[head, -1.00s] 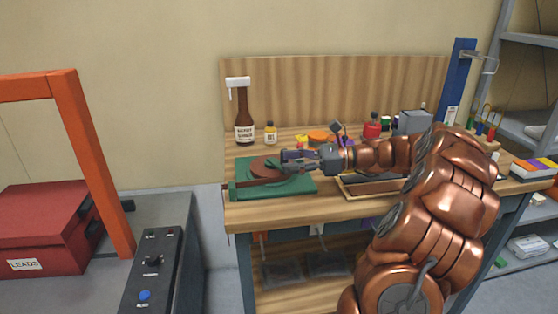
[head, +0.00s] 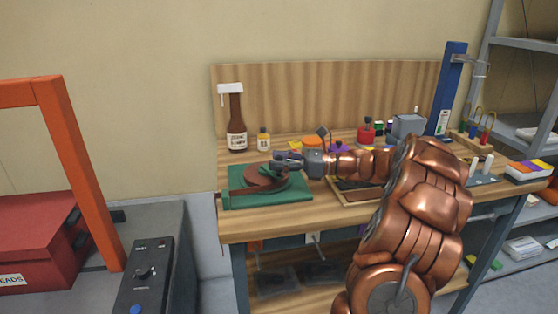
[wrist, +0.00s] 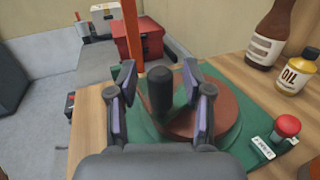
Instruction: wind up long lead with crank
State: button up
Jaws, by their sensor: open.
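The winder is a reddish-brown disc (head: 264,176) on a green base (head: 297,193) at the left end of the workbench; the disc also shows in the wrist view (wrist: 223,117). A black upright crank knob (wrist: 157,90) stands at the disc's near left side in the wrist view. My gripper (wrist: 158,92) is open, with one finger on each side of the knob and visible gaps to it. In the head view my gripper (head: 277,161) is over the disc's back right. I cannot make out the long lead.
A brown bottle (head: 236,122) and an oil bottle (head: 264,138) stand behind the winder. A red button (wrist: 287,125) sits on the base's right side in the wrist view. A red box (head: 35,240) and orange frame (head: 85,180) are at left.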

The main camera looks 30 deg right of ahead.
jog(key=shift+w, duration=0.1)
jog(key=shift+c, duration=0.2)
grip_shut()
dwell(0.5)
